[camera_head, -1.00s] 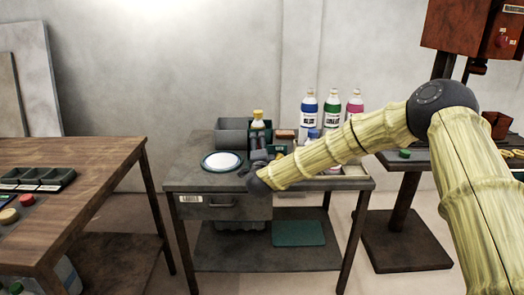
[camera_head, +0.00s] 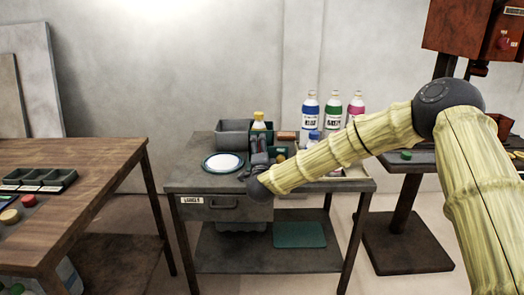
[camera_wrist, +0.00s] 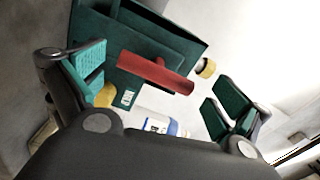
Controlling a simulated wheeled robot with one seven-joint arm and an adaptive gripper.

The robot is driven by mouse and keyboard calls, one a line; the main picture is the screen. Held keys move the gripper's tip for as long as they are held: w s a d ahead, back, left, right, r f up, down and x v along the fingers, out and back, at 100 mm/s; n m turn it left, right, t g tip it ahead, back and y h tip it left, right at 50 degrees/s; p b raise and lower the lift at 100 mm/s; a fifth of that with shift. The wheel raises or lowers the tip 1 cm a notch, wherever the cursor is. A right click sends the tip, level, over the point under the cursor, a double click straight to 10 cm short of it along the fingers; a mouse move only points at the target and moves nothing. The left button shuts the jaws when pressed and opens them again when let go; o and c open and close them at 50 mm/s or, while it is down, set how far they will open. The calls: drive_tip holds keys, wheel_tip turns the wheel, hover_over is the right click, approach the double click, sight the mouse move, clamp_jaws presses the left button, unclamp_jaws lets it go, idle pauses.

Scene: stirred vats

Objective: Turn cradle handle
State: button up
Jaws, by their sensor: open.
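The cradle (camera_wrist: 105,28) is a dark green, box-like body in the upper part of the wrist view. A red bar, which looks like its handle (camera_wrist: 155,72), lies slanted across it. My gripper (camera_wrist: 157,86) is open, with a teal-padded finger on either side of the red bar; I cannot tell whether either touches it. In the head view, my gripper (camera_head: 258,162) is over the grey workbench, in front of the dark green cradle (camera_head: 268,133). The gripper and arm hide part of the cradle there.
A round white plate (camera_head: 223,163) lies left of my gripper on the grey bench (camera_head: 188,180). A grey bin (camera_head: 233,132) and several bottles (camera_head: 332,116) stand at the back. A white bottle (camera_wrist: 160,124) is close below the red bar. A wooden table (camera_head: 95,165) stands left.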

drive_tip(key=s, duration=1)
drive_tip(key=shift+s, duration=0.1)
